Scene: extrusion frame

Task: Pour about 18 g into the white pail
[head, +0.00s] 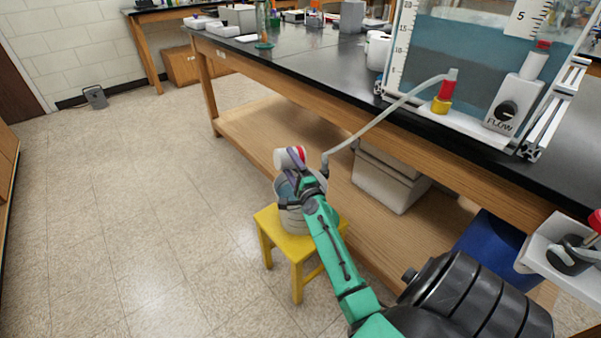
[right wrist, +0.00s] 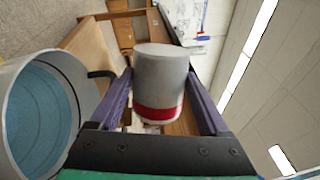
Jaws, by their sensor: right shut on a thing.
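The white pail (head: 292,217) stands upright on a yellow stool, with blue liquid inside. It also shows at the left of the right wrist view (right wrist: 75,85). My right gripper (head: 297,165) is shut on a white cup with a red band (head: 285,159). In the right wrist view this cup (right wrist: 160,75) sits between the purple fingers (right wrist: 158,100). The cup lies about on its side, above the pail's rim. Its mouth and contents are hidden, and I cannot tell whether anything flows from it. My left gripper is not in view.
The yellow stool (head: 267,222) stands before a black-topped bench (head: 300,72) with a wooden lower shelf. A large water tank (head: 455,65) stands on the bench. Its pale hose (head: 385,115) hangs down, ending just right of my gripper.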

